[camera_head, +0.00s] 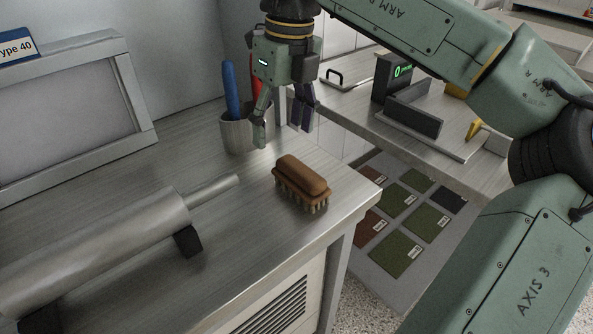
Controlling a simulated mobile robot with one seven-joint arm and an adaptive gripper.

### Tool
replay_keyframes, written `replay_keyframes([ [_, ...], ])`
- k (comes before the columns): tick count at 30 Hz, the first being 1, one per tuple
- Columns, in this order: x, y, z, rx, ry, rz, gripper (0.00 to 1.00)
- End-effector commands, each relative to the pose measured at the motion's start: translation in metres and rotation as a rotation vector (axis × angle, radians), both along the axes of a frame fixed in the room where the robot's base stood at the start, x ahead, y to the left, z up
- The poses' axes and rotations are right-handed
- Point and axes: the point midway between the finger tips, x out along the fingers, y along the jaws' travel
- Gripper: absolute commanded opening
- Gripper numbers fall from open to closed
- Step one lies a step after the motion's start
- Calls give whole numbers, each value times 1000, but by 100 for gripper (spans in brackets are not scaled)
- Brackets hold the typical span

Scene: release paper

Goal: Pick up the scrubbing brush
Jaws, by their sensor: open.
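The scrubbing brush (303,178) is brown, with a rounded back and short bristles pointing down. It sits upright on the metal counter (120,160) near its right corner. My gripper (283,142) points down above and behind the brush, a little to its left, with its fingers apart and nothing between them. The fingers are clear of the brush and partly overlap the view of a grey cup behind them.
The grey cup (234,135) holds a blue-handled and a red-handled tool, close to my gripper. A metal roller (100,245) lies at front left, its handle pointing towards the brush.

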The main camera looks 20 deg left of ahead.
Motion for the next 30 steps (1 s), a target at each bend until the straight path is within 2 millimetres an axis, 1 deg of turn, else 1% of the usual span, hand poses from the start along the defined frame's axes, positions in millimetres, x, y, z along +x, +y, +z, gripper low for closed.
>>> replay_keyframes([
  [1, 5, -14, 0, -46, -13, -31, 67],
  [3, 8, -24, -3, -82, -17, -55, 67],
  [5, 9, -28, -9, -97, -20, -63, 67],
  [9, 9, -29, -32, -97, -18, -62, 67],
  [12, 8, -28, -45, -95, -18, -61, 67],
  [19, 6, -29, -63, -93, -17, -60, 67],
  [25, 2, -31, -93, -91, -18, -60, 67],
  [27, 2, -31, -100, -91, -17, -60, 67],
  [30, 2, -31, -105, -91, -20, -60, 67],
])
